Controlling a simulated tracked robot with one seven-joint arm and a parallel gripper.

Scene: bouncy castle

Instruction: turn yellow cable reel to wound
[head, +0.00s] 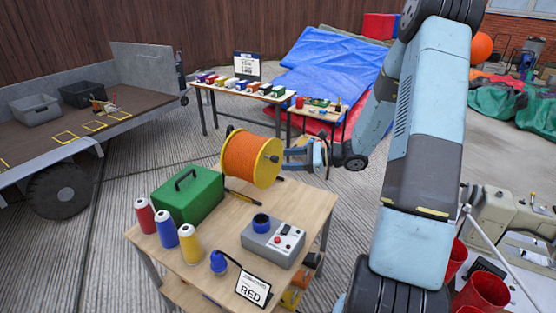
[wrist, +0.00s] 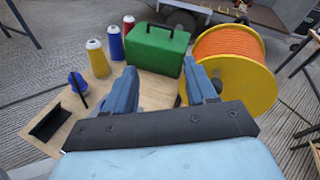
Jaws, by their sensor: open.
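The yellow cable reel (head: 268,163) stands at the back right of the wooden table, with orange cable wound round its drum and yellow flanges on both sides. My gripper (head: 288,158) is beside the reel on its right in the head view. In the wrist view the reel (wrist: 232,75) is at the upper right, and its near yellow flange faces the camera. My gripper (wrist: 160,78) is open there, with its two blue-grey fingers apart and nothing seen between them. The right finger overlaps the flange in the picture; I cannot tell whether it touches.
A green case (head: 189,194) stands left of the reel, with several coloured spools beside it. A grey control box (head: 273,242) and a sign reading RED (head: 253,289) are at the table's front. A second table (head: 240,92) is behind. Red cups (head: 487,288) are at lower right.

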